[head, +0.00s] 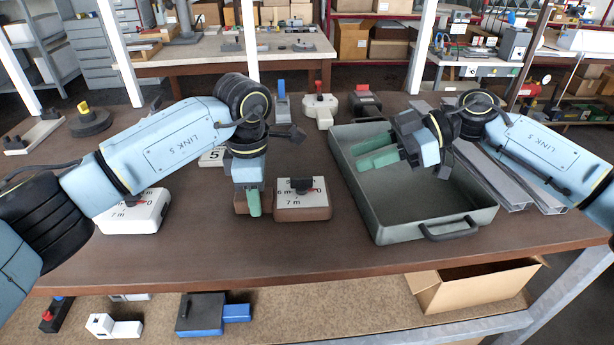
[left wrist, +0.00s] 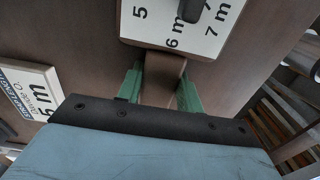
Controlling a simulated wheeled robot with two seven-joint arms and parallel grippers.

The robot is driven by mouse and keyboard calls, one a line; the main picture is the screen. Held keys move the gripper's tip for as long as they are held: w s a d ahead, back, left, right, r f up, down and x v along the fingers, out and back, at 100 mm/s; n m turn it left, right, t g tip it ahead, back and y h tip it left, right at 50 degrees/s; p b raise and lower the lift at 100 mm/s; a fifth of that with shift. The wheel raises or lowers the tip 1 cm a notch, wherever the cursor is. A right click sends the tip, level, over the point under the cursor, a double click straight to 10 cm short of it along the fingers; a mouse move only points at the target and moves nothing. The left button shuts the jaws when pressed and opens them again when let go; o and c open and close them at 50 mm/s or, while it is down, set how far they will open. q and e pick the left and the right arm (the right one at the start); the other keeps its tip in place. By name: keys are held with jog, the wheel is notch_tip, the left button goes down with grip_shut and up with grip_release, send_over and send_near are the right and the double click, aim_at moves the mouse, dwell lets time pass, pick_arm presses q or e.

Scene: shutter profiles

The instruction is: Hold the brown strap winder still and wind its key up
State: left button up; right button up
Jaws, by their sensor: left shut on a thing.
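The brown strap winder (head: 302,212) lies on the table in the middle of the head view. It has a white dial face with markings and a dark key (head: 302,185) on top. My left gripper (head: 253,207) points down at its left side and is shut on the winder's brown tab (left wrist: 163,78), with one green finger on each side in the left wrist view. The winder's dial face also shows there (left wrist: 205,45). My right gripper (head: 377,152) is over the grey tray, with its two green fingers apart and nothing seen between them.
The grey tray (head: 470,212) stands right of the winder, with metal profiles (head: 505,180) beside it. A white winder (head: 135,212) lies to the left, partly behind my left arm. Several small devices, including a white one with a red knob (head: 320,108), stand along the back edge.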

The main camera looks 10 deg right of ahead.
aim_at(309, 177)
jog(key=x, duration=1.2)
jog(key=shift+f, duration=0.1)
grip_shut()
